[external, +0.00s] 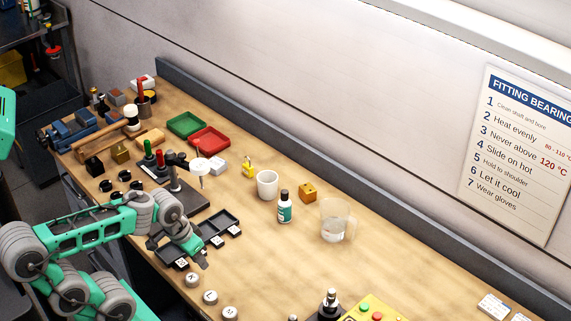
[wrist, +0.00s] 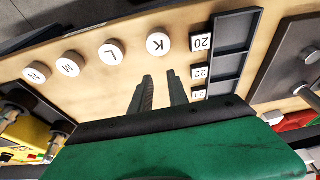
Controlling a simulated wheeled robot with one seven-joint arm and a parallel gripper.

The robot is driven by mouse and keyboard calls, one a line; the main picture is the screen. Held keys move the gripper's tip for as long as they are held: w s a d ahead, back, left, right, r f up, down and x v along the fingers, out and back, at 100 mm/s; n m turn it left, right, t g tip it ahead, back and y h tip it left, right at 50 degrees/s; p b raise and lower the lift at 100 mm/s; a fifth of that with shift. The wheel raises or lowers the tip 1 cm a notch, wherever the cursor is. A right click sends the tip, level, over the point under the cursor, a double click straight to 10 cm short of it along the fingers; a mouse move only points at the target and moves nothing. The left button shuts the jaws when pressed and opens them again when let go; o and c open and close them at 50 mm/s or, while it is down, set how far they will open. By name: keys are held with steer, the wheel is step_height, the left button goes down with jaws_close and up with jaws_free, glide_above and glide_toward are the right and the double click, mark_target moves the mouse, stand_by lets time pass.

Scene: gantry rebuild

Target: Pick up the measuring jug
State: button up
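The measuring jug (external: 334,222) is clear, stands upright on the bench right of the middle in the external view, and has its handle on the right side. My gripper (external: 203,261) is well to the left of the jug and nearer the bench's front edge, above the bench beside a dark tray. In the wrist view my gripper's two fingers (wrist: 160,76) are apart with nothing between them. The jug does not show in the wrist view.
The dark tray (wrist: 232,62) and several round lettered pieces (wrist: 159,44) are near my gripper. Bare bench lies right of the jug.

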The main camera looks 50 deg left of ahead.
steer(key=w+d+r+m+t+p, duration=0.2)
steer(key=w+m+t, duration=0.2)
steer(key=w+m, duration=0.75)
steer(key=r+m+t, duration=0.1)
steer(key=m+t, duration=0.8)
steer(key=m, duration=1)
glide_above(354, 238)
steer(key=s, duration=0.6)
steer(key=f+m+b, duration=0.1)
steer(key=f, duration=0.1)
steer(key=w+f+m+y, duration=0.1)
steer(key=f, duration=0.1)
steer(key=f+m+t+b, duration=0.1)
steer(key=f, duration=0.1)
steer(key=shift+w+d+f+m+y+b, duration=0.15)
steer(key=shift+w+f+m+y+b, duration=0.05)
steer(key=shift+w+m+y+b, duration=0.15)
steer(key=shift+s+f+t, duration=0.1)
steer(key=shift+f+t, duration=0.1)
steer(key=shift+t, duration=0.1)
steer(key=shift+m+y, duration=0.25)
steer(key=shift+m, duration=0.05)
steer(key=w, duration=0.3)
steer(key=w+p, duration=0.1)
steer(key=w, duration=0.1)
steer(key=shift+a, duration=0.35)
jaws_close()
